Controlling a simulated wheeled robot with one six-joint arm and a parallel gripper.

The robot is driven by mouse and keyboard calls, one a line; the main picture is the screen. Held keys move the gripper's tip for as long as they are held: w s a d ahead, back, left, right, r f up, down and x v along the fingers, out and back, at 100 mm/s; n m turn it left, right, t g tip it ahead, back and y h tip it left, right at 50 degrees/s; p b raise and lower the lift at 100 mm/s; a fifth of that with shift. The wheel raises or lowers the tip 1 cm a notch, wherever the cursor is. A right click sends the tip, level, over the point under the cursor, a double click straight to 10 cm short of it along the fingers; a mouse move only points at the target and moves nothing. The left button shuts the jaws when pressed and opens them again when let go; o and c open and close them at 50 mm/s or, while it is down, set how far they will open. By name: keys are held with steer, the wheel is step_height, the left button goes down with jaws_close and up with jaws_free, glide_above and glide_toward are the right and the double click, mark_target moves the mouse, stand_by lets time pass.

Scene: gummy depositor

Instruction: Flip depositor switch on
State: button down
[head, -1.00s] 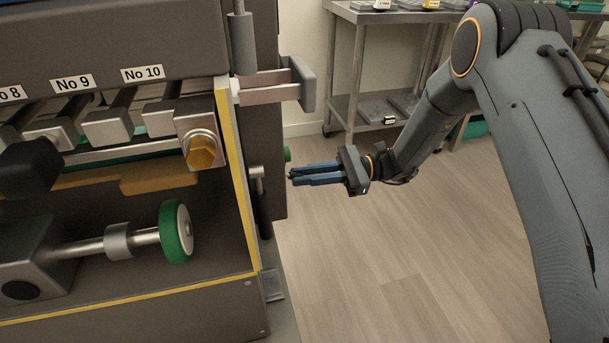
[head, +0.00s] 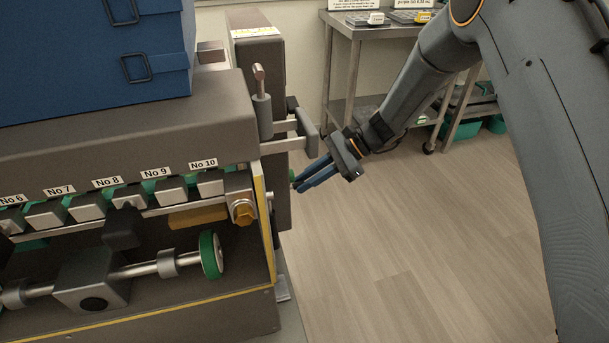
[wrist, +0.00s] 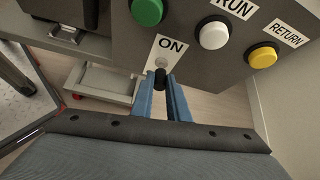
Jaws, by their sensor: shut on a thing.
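My gripper (wrist: 159,98) has its blue fingers on either side of a small black-tipped switch lever (wrist: 160,76) and is shut on it. The lever sits under the white ON label (wrist: 170,44) on the depositor's grey control panel (wrist: 184,60). The switch itself is hidden in the head view.
Around the switch are a green button (wrist: 147,11), a white RUN button (wrist: 214,34) and a yellow RETURN button (wrist: 262,56). A grey handle (head: 304,125) sticks out above my gripper. The floor (head: 400,240) to the right is clear, and a metal table (head: 345,28) stands behind.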

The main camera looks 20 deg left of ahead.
steer(key=shift+s+a+r+t+h+p, duration=0.15)
steer(key=shift+r+t+h+p, duration=0.25)
steer(key=shift+h+p, duration=0.25)
steer(key=shift+s+a+r+t+h+p, duration=0.1)
steer(key=shift+r+t+h+p, duration=0.3)
steer(key=shift+p, duration=0.45)
steer(key=shift+f, duration=0.1)
steer(key=c, duration=1.7)
jaws_free()
steer(key=v, duration=0.7)
steer(key=shift+d+r, duration=0.15)
steer(key=shift+r, duration=0.2)
